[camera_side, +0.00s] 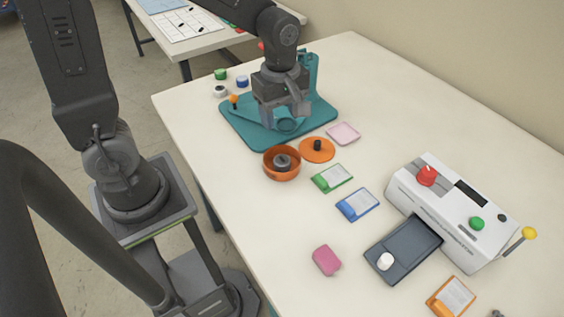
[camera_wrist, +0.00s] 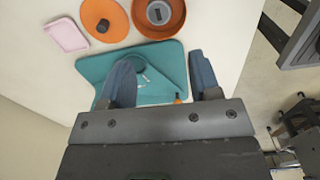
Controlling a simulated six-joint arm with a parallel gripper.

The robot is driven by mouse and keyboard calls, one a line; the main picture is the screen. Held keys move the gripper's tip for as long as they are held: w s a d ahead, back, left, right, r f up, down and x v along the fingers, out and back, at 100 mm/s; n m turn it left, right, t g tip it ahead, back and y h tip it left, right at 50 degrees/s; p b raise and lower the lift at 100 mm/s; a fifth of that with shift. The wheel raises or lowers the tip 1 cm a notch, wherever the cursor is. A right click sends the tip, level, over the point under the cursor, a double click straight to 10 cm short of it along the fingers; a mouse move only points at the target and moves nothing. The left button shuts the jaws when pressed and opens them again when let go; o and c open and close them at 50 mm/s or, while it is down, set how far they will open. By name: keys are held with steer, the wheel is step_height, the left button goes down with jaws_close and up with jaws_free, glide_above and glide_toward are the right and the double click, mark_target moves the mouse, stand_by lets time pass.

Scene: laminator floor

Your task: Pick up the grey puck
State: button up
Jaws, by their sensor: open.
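The grey puck (camera_side: 282,161) sits inside the orange bowl (camera_side: 270,174) and has a dark mark or knob on top. In the wrist view the puck (camera_wrist: 159,12) shows near the top edge, inside the bowl (camera_wrist: 143,27). My gripper (camera_side: 287,116) is over the teal board (camera_side: 319,115), behind the bowl in the side view. In the wrist view my gripper (camera_wrist: 162,66) has its two fingers wide apart with nothing between them, and the puck lies beyond the fingertips.
An orange lid (camera_side: 318,155) with a black knob lies beside the bowl. A pink tray (camera_side: 343,133), a green card holder (camera_side: 332,178) and a blue one (camera_side: 357,204) are near. A white laminator (camera_side: 450,210) stands to the right. Small pucks (camera_side: 242,82) lie left of the board.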

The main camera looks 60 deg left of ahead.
glide_above(282, 160)
steer(key=shift+n, duration=0.3)
steer(key=f, duration=0.9)
steer(key=shift+s+d, duration=0.15)
steer(key=shift+d, duration=0.1)
steer(key=shift+a+f, duration=0.15)
steer(key=shift+f, duration=1.2)
steer(key=shift+a+f, duration=0.1)
steer(key=shift+f, duration=1.2)
steer(key=shift+c, duration=0.2)
steer(key=c, duration=0.7)
steer(key=shift+o, duration=0.2)
steer(key=shift+r, duration=0.1)
